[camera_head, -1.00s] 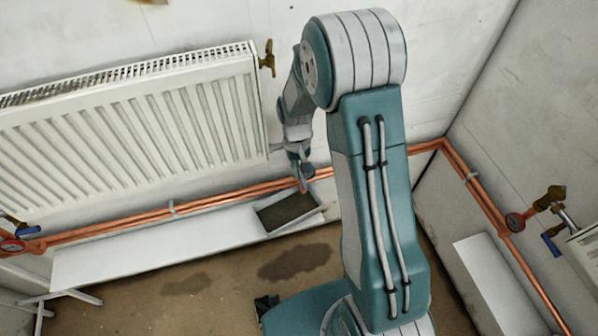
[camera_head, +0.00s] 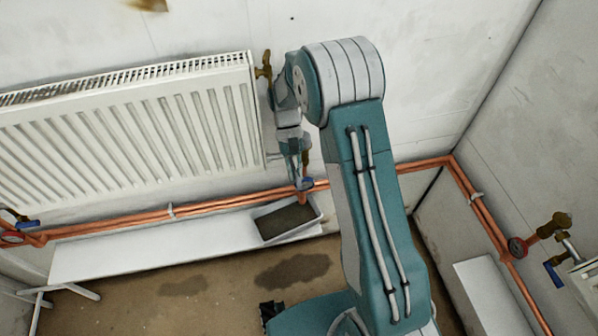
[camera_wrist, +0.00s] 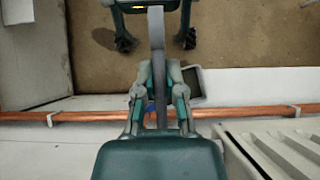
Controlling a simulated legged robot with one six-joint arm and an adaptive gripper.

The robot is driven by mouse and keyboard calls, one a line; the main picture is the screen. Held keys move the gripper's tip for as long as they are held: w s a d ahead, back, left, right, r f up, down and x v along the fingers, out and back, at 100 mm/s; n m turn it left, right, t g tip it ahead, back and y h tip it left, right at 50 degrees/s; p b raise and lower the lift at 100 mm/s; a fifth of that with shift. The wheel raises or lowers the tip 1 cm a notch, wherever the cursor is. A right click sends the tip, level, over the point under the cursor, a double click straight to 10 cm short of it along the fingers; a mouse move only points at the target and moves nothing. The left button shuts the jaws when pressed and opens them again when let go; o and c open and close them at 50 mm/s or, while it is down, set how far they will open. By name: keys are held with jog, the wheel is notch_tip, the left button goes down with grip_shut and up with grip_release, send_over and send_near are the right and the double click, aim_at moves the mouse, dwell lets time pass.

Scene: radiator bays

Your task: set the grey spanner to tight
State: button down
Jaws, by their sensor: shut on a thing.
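The grey spanner (camera_wrist: 157,45) shows in the wrist view as a long grey bar running from between my fingers toward the top edge. My gripper (camera_wrist: 158,90) is shut on it. Its lower end passes down between the fingers near the copper pipe, and its far end there is hidden. A small blue part (camera_wrist: 150,107) shows behind the fingers. In the head view my gripper (camera_head: 304,178) hangs beside the radiator's right end, at the copper pipes, with a blue part (camera_head: 306,184) beside it. The spanner is not clearly distinguishable there.
A white radiator (camera_head: 130,130) stands left of my gripper, with a brass valve (camera_head: 263,66) at its top corner. A grey tray (camera_head: 318,212) sits on a white bench (camera_head: 150,250) below the pipes. Another valve with a blue handle (camera_head: 552,272) is at right.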

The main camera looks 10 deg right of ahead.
jog(key=shift+w, duration=0.1)
jog(key=c, duration=0.7)
grip_release()
